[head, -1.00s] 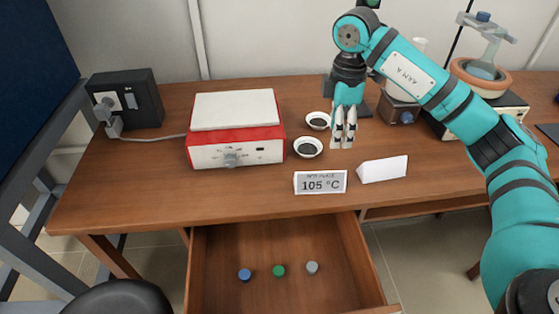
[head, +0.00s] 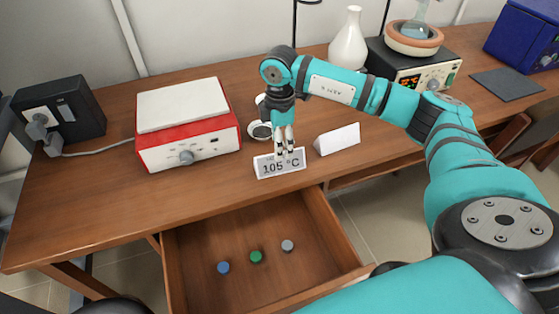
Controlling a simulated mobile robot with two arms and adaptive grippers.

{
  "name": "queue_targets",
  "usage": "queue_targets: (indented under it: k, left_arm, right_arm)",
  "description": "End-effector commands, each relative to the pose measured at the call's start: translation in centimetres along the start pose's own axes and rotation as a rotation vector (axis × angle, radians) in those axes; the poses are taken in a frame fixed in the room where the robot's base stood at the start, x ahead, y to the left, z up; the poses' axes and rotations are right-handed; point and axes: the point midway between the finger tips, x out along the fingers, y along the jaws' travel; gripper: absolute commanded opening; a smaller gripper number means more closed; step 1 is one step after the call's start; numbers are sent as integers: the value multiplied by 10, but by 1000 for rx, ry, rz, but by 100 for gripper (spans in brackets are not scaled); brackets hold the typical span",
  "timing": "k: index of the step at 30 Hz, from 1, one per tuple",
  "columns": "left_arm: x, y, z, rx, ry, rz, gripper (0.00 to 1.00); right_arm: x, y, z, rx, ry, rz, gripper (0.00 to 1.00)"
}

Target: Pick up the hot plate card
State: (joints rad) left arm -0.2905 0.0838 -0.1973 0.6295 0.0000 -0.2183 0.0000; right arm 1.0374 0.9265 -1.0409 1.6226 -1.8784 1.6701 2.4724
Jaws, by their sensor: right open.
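My left gripper is not in view.
The red hot plate (head: 190,143) with a white top stands to the left. A blank white folded card (head: 338,139) stands just right of the gripper. A small dish (head: 260,131) is behind. The open drawer (head: 205,246) below holds several small caps.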

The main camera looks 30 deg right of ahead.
Motion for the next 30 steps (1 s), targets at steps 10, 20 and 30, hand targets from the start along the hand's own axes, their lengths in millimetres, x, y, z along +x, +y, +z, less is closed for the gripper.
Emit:
queue_targets:
  k: [10, 20, 30]
  left_arm:
    - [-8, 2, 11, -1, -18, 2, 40]
    - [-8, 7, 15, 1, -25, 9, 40]
    - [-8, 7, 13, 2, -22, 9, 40]
  right_arm:
    - [46, 5, 1, 0, -1, -3, 54]
    - [51, 5, 1, 0, 0, -1, 52]
    - [51, 5, 1, 0, 0, -1, 11]
